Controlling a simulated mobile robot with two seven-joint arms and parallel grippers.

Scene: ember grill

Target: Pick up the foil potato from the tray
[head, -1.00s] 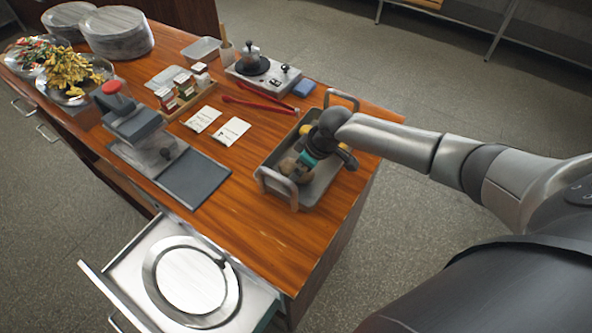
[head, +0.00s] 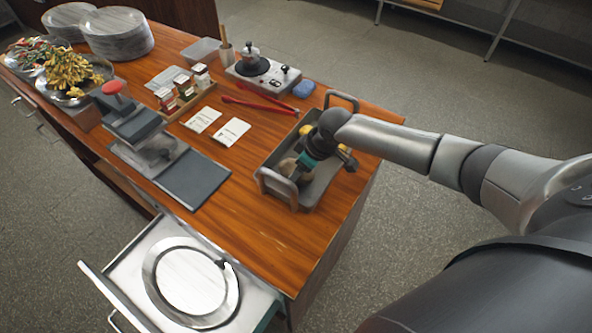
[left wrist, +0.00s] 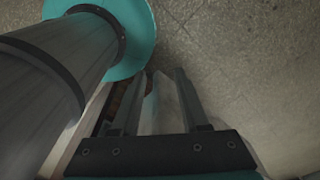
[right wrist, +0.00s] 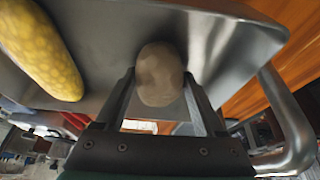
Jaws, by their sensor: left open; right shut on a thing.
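The foil potato (right wrist: 160,72) is a dull grey-brown oval between the fingers of my right gripper (right wrist: 160,88) in the right wrist view. The fingers are shut on it from both sides. In the head view my right gripper (head: 303,165) reaches down into the metal tray (head: 312,197), and the arm hides part of what lies there. I cannot tell whether the potato touches the tray floor. My left gripper (left wrist: 157,95) shows only in the left wrist view. It is open and empty, above the floor beside a wooden edge.
A yellow corn cob (right wrist: 42,45) lies in the tray near the potato. The tray has raised handles (head: 277,187) at its ends. A drawer (head: 133,267) is open at the front.

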